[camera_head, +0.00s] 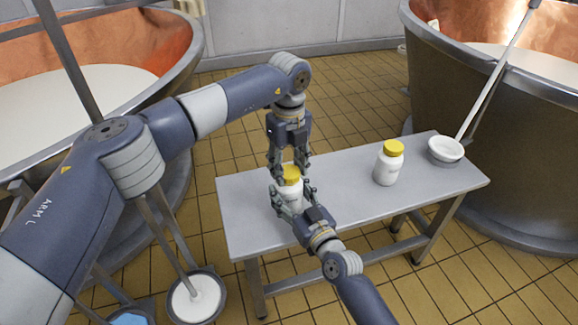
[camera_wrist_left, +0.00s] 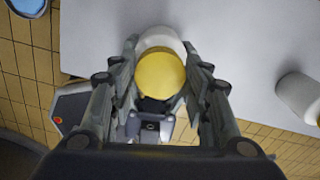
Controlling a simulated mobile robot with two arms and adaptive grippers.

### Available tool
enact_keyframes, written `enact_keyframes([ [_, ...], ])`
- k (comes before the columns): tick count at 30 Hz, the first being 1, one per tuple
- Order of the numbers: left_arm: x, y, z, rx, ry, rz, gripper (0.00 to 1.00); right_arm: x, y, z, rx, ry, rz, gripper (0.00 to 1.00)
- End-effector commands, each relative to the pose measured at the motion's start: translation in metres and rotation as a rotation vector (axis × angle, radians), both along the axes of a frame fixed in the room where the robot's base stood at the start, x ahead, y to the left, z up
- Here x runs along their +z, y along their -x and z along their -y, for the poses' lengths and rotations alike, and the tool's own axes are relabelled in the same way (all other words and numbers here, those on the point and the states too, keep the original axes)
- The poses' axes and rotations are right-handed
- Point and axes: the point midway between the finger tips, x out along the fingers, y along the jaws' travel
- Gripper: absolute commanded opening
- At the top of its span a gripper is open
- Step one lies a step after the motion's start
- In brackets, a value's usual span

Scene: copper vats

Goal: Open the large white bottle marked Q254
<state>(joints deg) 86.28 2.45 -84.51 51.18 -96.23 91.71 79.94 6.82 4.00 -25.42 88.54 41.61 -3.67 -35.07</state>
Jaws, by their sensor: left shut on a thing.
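A white bottle with a yellow cap (camera_head: 291,173) stands upright on the grey bench (camera_head: 340,198). My left gripper (camera_head: 288,172) comes down from above and is shut on the cap, which also shows between its fingers in the left wrist view (camera_wrist_left: 160,76). My right gripper (camera_head: 292,193) reaches in from the front, its fingers around the bottle's white body, which is mostly hidden. A second white bottle (camera_head: 387,166) with a yellow cap stands farther right on the bench; its marking is too small to read.
A white bowl (camera_head: 446,149) sits at the bench's right end. Large copper-lined vats stand at left (camera_head: 183,62) and right (camera_head: 440,75). A bucket with white contents (camera_head: 196,297) is on the tiled floor. The bench between the bottles is clear.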

Motion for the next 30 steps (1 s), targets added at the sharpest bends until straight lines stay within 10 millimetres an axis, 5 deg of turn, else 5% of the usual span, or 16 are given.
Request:
enact_keyframes([
  [30, 0.023, 0.000, 0.000, -0.001, 0.001, 0.001, 0.15, 0.000, 0.000, 0.000, 0.000, 0.000, 0.000, 0.00],
])
